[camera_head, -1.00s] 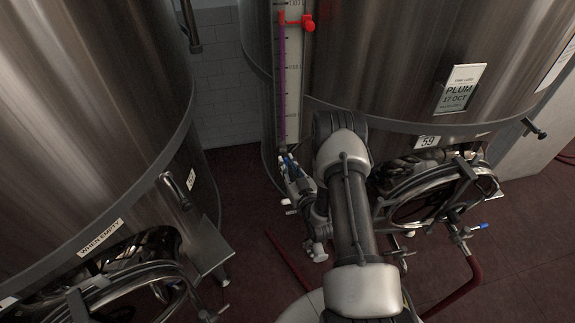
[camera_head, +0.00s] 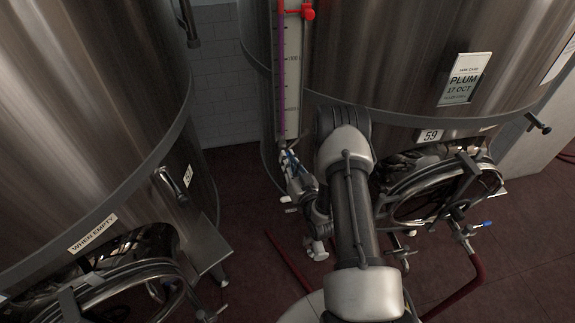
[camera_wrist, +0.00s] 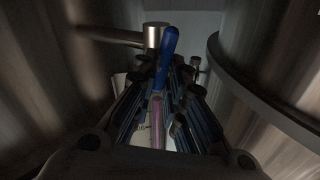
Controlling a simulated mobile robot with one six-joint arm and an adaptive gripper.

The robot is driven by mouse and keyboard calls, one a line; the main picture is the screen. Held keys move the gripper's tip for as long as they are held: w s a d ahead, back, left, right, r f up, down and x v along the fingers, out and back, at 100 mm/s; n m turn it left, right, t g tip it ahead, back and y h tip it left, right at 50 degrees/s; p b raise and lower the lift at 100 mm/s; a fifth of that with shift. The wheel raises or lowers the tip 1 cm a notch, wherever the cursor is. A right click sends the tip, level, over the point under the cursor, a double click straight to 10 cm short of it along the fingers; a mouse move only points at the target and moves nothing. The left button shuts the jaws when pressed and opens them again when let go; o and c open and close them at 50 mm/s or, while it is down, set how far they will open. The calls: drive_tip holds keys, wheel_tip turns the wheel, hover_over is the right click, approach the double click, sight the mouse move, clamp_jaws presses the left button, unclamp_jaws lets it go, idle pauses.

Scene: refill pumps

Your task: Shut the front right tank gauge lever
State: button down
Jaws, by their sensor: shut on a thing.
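The right tank (camera_head: 400,60) carries a PLUM card and the number 59. Its tall gauge (camera_head: 292,75) has a purple column and a red clamp near the top. My gripper (camera_head: 288,158) is at the gauge's foot, where the lever is mostly hidden by the fingers. In the wrist view the blue gauge lever (camera_wrist: 168,45) stands between the fingers of my gripper (camera_wrist: 162,85), which is shut on it. The blue handle sticks out past the fingertips, leaning slightly right. The purple tube (camera_wrist: 157,118) shows below it.
Another steel tank (camera_head: 70,100), labelled WHEN EMPTY, stands at left with a narrow gap between the tanks. A round hatch (camera_head: 435,190) and a blue-handled valve (camera_head: 485,224) are right of my arm. A red hose (camera_head: 470,285) lies on the floor.

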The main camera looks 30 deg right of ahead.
drive_tip(key=shift+s+d+f+m+t+h+b, duration=0.25)
drive_tip(key=shift+m+h+b, duration=0.4)
drive_tip(key=shift+m+b, duration=2.15)
drive_tip(key=shift+w+d+f+m+t+h+b, duration=0.2)
drive_tip(key=shift+m+h+b, duration=0.5)
drive_tip(key=shift+m+b, duration=2.05)
drive_tip(key=shift+s+f+m+t+h+b, duration=0.1)
drive_tip(key=shift+f+m+h+b, duration=0.45)
drive_tip(key=shift+m+b, duration=2.25)
drive_tip(key=shift+r+m+p, duration=0.15)
drive_tip(key=shift+m+p, duration=0.15)
drive_tip(key=shift+m, duration=0.25)
drive_tip(key=c, duration=1.6)
unclamp_jaws()
drive_tip(key=shift+c, duration=0.2)
